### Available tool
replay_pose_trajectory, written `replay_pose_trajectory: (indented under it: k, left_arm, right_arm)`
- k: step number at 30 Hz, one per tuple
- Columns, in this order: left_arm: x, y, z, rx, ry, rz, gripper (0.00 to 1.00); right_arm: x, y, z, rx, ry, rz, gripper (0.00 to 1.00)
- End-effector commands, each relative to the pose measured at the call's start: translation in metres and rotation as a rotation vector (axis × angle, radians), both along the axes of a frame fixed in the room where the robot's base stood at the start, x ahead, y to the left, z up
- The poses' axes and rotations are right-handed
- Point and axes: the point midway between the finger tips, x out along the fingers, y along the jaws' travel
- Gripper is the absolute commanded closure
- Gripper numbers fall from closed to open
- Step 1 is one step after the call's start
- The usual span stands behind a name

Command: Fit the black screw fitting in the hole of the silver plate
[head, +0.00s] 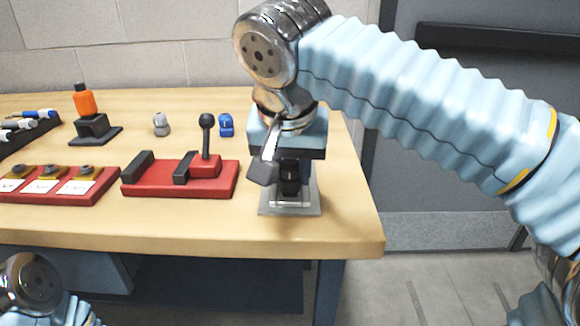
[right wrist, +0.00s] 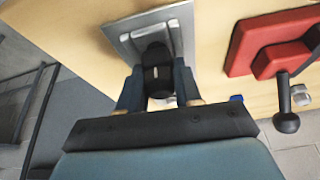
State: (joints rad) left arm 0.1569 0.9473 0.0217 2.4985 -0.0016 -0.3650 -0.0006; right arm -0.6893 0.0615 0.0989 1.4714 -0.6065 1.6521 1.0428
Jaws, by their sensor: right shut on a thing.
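The silver plate (head: 304,210) lies flat near the right end of the table. It also shows in the right wrist view (right wrist: 125,42). My right gripper (head: 290,186) points down over it and is shut on the black screw fitting (head: 290,176). In the right wrist view the fitting (right wrist: 157,74) sits between the two fingers, upright over the plate's raised middle. The fitting and fingers hide the hole, so I cannot tell whether the fitting's lower end is in it. Of my left arm, only a joint shows at the lower left; its gripper is out of view.
Left of the plate is a red base with a black lever (head: 206,140). The table's right edge is close.

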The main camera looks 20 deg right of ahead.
Motion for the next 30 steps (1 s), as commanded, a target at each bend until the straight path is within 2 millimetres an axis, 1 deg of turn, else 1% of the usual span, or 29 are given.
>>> replay_pose_trajectory:
  k: [10, 11, 15, 16, 24, 26, 29, 30]
  left_arm:
    - [0.000, 0.000, -0.003, 0.000, 0.000, 0.000, 0.57]
    - [0.000, 0.000, -0.003, 0.000, 0.000, 0.000, 0.57]
    - [0.000, 0.000, -0.003, 0.000, 0.000, 0.000, 0.57]
    - [0.000, 0.000, -0.003, 0.000, 0.000, 0.000, 0.57]
    - [0.000, 0.001, -0.002, 0.001, -0.001, 0.002, 0.57]
    - [0.000, 0.001, 0.000, 0.001, 0.000, 0.001, 0.57]
    - [0.000, -0.001, 0.005, -0.001, 0.000, -0.001, 0.57]
    - [-0.001, -0.001, 0.007, -0.002, 0.001, -0.003, 0.57]
  right_arm:
    - [0.000, 0.000, -0.004, 0.000, 0.000, 0.000, 0.96]
    - [0.000, 0.000, -0.003, 0.000, 0.000, 0.000, 0.62]
    - [0.000, 0.000, -0.003, 0.000, 0.000, 0.000, 0.40]
    - [0.000, 0.000, -0.004, -0.001, 0.000, 0.000, 0.36]
    - [0.000, 0.000, -0.002, -0.001, 0.000, 0.000, 0.36]
    - [-0.002, 0.001, 0.003, 0.000, -0.001, 0.000, 0.36]
    - [-0.007, 0.003, 0.019, 0.002, -0.003, 0.002, 0.36]
    - [-0.011, 0.004, 0.027, 0.002, -0.002, 0.002, 0.36]
